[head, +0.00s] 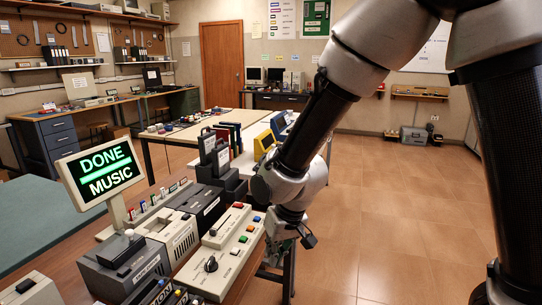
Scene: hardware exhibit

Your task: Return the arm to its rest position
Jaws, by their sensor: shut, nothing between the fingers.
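My arm reaches down from the upper right, its wrist beside the right edge of the console table. My gripper (279,250) shows only in part as small dark pieces below the wrist, and it is shut with nothing in it. The wrist and the console hide much of it. A tilted sign (100,172) on the left reads DONE and MUSIC in lit letters. A beige control panel (226,250) with coloured buttons and a black knob lies just left of the wrist.
Grey boxes (131,265) and a beige device (168,232) crowd the table left of my arm. A yellow device (264,143) stands on a table behind. Open tiled floor (400,215) lies to the right. A workbench (60,135) stands far left.

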